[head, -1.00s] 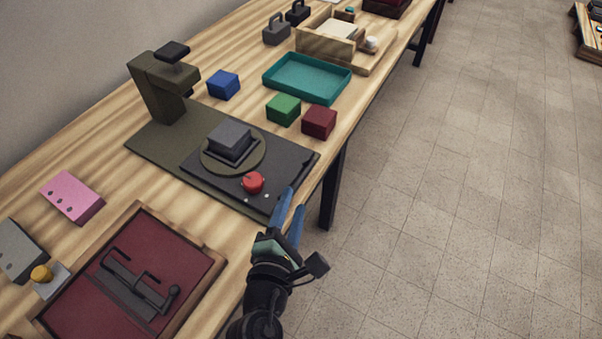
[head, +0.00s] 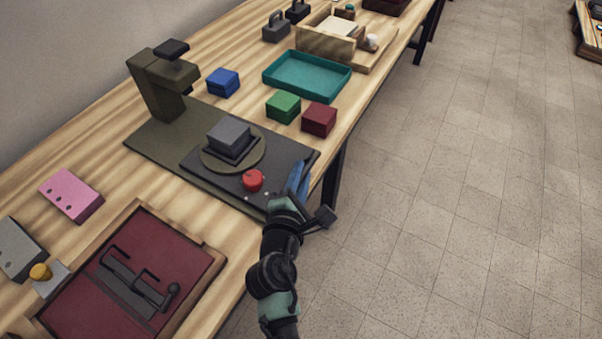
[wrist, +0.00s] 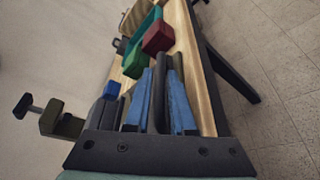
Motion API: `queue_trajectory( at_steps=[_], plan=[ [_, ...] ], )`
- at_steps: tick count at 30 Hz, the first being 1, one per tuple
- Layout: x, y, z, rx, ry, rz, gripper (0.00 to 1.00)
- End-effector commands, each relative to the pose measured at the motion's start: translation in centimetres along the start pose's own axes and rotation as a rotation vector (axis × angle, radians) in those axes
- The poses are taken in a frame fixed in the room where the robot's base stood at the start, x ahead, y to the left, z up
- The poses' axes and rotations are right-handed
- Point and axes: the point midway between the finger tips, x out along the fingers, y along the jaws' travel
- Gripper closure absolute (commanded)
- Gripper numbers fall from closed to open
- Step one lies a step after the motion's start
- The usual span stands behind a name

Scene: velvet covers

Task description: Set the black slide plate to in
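The black slide plate (head: 285,157) lies on the olive base (head: 150,143) of a press-like stand. It carries a round olive disc (head: 257,160) with a grey block (head: 229,135) on it, and a red knob (head: 253,180) near its front. My gripper (head: 299,176) is at the plate's right front edge, its blue fingers pointing along that edge. In the wrist view the fingers (wrist: 160,95) stand apart, with a dark upright bar (wrist: 160,118) between them, seemingly part of the plate's edge or handle. Contact cannot be made out.
Green (head: 283,107) and dark red (head: 319,119) boxes and a teal tray (head: 306,77) stand beyond the plate. A blue box (head: 222,82) is near the stand's column (head: 160,88). A dark red framed board (head: 195,259) lies nearer. Open floor is right of the table.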

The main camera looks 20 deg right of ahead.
Motion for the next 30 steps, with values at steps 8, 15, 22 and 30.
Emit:
queue_trajectory(
  at_steps=[8,15,22,30],
  plan=[
    [-0.02,-0.01,0.00,0.000,0.000,0.000,1.00],
    [-0.03,-0.02,-0.01,0.000,0.000,0.000,1.00],
    [-0.03,-0.02,-0.01,0.000,0.000,-0.001,1.00],
    [-0.03,-0.03,-0.01,0.000,0.000,-0.001,1.00]
  ],
)
